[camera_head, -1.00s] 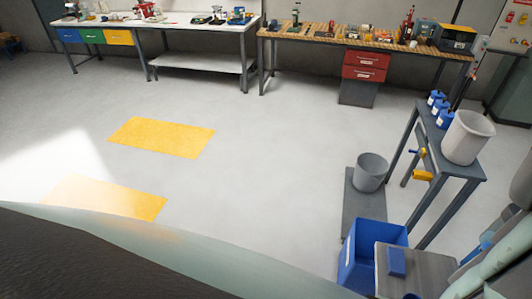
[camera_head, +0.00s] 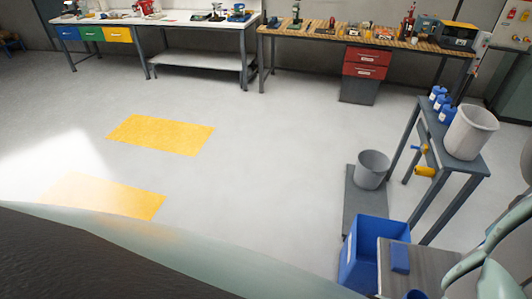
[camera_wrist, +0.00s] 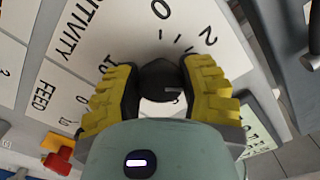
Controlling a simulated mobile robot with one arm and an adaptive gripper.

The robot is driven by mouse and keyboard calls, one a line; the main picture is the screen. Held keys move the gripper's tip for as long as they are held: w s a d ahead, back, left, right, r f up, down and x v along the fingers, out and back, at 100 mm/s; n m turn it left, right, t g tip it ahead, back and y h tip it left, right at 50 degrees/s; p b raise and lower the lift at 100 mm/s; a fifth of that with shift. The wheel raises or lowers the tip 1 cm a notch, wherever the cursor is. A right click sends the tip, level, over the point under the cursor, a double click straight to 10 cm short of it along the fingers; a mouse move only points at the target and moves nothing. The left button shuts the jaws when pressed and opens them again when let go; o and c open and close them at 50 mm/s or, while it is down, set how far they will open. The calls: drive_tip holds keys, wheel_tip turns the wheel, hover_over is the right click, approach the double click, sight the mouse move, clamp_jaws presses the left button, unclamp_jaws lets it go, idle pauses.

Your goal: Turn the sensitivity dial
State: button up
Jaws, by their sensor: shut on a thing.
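In the wrist view, the sensitivity dial (camera_wrist: 160,76) is a small black knob on a white scale plate (camera_wrist: 105,35). The plate carries the printed letters "…ITIVITY" and numbers, including 0, 1, 2 and 10. My gripper (camera_wrist: 164,84) has yellow ribbed fingers, one on each side of the knob, and is shut on it. The gripper body hides the plate below the knob. The dial cannot be made out in the head view.
In the wrist view, a second scale marked FEED (camera_wrist: 45,95) lies at left, with a red button on a yellow base (camera_wrist: 58,155) below it. In the head view, a blue bin (camera_head: 370,260), a grey bucket (camera_head: 372,168) and a stand (camera_head: 445,155) are at right. The middle floor is clear.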

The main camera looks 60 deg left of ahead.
drive_tip(key=shift+m, duration=0.5)
drive_tip(key=o, duration=1.2)
drive_tip(key=v, duration=1.2)
